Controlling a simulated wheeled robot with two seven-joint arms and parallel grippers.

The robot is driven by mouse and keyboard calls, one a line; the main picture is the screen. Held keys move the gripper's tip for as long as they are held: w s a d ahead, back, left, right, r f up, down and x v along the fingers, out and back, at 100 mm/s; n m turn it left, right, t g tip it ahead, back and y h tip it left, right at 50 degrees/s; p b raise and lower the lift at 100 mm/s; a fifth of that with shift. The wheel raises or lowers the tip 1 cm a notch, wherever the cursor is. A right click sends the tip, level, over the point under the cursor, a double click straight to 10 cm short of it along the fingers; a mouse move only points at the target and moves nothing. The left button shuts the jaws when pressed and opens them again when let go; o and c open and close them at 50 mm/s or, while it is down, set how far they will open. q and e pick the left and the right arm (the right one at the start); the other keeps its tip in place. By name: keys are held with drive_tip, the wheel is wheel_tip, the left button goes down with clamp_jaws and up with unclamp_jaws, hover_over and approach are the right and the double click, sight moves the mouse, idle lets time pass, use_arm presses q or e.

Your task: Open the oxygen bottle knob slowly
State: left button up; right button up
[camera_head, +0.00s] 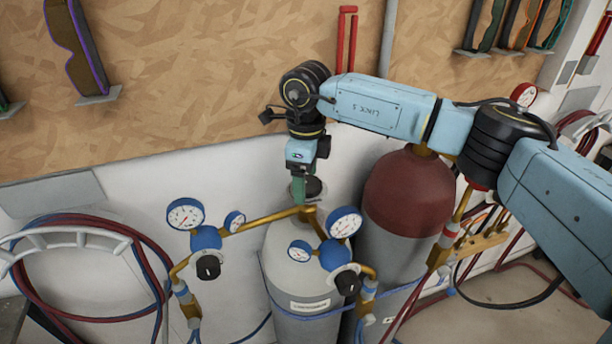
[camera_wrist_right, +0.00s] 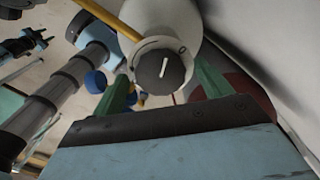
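The oxygen bottle knob (camera_head: 314,188) is a dark round cap on top of the pale grey bottle (camera_head: 290,262). In the right wrist view the knob (camera_wrist_right: 160,71) shows a white line on its face. My right gripper (camera_head: 299,190) points down at the knob from above. In the right wrist view its two green fingers (camera_wrist_right: 162,74) are spread on either side of the knob, with a visible gap on each side. It holds nothing. The head view partly hides the fingers and knob behind each other. My left gripper is not in view.
A brass pipe with blue regulators and gauges (camera_head: 185,214) runs just in front of the knob. A second gauge (camera_head: 344,222) stands close to its right. A red-topped bottle (camera_head: 408,190) stands right of it. The wall (camera_head: 190,165) is close behind.

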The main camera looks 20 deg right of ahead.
wheel_tip(320, 180, up, 13)
drive_tip(key=b, duration=0.2)
drive_tip(key=shift+r, duration=0.2)
idle(0.4)
